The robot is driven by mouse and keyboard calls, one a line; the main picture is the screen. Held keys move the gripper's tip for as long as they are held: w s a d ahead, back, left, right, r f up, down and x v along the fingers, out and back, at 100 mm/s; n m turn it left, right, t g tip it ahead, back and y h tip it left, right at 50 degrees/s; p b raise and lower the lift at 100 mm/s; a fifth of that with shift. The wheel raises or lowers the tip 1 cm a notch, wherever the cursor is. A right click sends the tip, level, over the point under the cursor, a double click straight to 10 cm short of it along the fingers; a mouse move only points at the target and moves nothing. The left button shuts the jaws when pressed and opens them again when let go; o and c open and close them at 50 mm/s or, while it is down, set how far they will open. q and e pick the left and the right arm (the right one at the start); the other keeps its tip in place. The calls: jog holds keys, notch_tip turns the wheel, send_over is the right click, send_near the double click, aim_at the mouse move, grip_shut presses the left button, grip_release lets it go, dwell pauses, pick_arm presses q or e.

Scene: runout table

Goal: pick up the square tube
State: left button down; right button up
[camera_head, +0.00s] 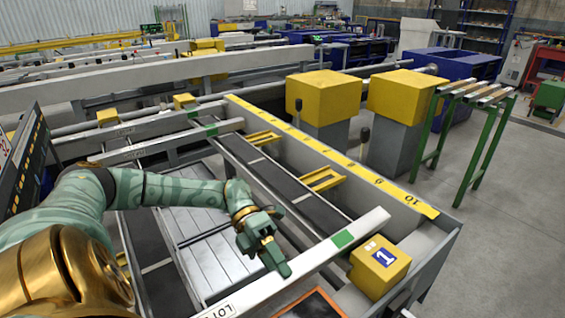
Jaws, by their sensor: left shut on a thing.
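A long pale grey square tube (365,228) with a green band and a "LOT" label runs diagonally across the lower middle of the head view. My left gripper (283,266), green, reaches in from the left and is shut on this tube, left of the green band. The gripper hides part of the tube, and the grip itself shows only partly. The tube's near end is cut by the bottom edge of the frame. A second similar tube (180,143) with a green band lies farther back on the left. My right gripper is not in view.
The runout table has a yellow numbered scale (330,152) along its far rail and yellow brackets (322,179). Yellow-topped pedestals (325,96) and a green-legged rack (485,140) stand behind.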

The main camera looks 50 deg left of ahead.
pick_arm(q)
jog(key=shift+f, duration=0.25)
